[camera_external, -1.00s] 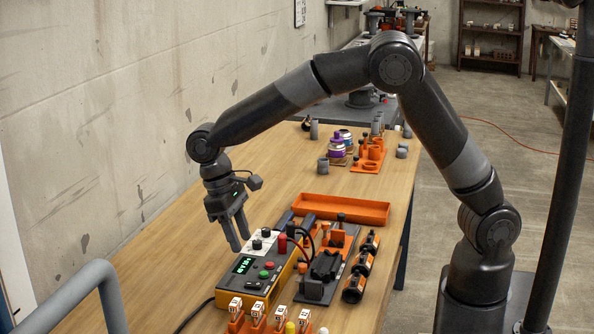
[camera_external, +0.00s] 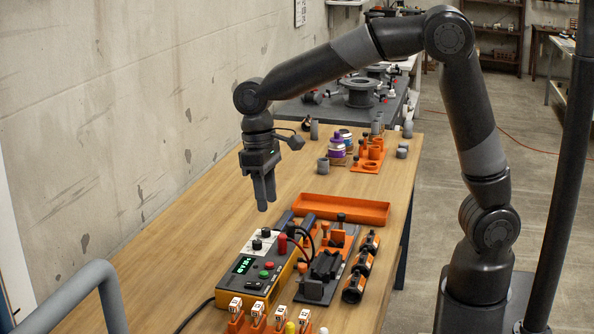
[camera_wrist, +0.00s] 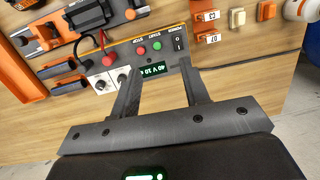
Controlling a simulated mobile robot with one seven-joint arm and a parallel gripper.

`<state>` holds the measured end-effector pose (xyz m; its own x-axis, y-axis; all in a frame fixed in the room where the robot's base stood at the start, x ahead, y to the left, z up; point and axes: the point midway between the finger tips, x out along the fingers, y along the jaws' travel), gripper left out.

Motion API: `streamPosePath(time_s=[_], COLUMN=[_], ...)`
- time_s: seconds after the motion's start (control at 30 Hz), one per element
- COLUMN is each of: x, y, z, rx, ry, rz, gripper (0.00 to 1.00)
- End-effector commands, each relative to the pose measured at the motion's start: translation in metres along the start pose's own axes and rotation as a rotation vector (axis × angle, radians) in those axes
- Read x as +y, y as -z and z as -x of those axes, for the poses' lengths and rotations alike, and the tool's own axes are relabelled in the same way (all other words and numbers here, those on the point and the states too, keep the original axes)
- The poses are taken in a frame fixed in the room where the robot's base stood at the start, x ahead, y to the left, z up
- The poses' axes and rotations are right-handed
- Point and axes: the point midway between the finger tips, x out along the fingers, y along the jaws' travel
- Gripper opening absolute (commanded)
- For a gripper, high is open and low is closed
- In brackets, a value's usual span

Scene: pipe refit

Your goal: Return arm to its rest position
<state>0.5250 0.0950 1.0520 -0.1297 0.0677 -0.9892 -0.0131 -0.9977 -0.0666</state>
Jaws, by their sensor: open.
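My gripper (camera_external: 264,194) points down in the air above the wooden bench, a little behind the yellow and grey control box (camera_external: 258,268). Nothing is between its fingers. In the wrist view my gripper (camera_wrist: 160,75) shows its two fingers spread apart. The control box (camera_wrist: 150,50) with its lit display and red and green buttons lies beyond the fingertips there. My arm is bent, with its elbow high above the bench's right edge.
An orange tray (camera_external: 342,209) lies on the bench (camera_external: 170,270) right of my gripper. Purple-banded jars (camera_external: 337,148) stand farther back. The wall is at left.

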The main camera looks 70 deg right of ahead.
Motion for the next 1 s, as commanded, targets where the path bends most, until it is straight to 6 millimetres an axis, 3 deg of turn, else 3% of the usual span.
streamPosePath(time_s=[0.2, 0.5, 0.8, 1.0], x=[0.027, 0.057, 0.079, 0.089], y=[-0.052, -0.124, -0.194, -0.227], z=[0.037, 0.061, 0.061, 0.051], rx=[0.127, 0.302, 0.481, 0.576], ry=[0.028, 0.029, -0.007, -0.042], rz=[0.004, 0.014, 0.022, 0.023], gripper=[0.42, 0.42, 0.42, 0.42])
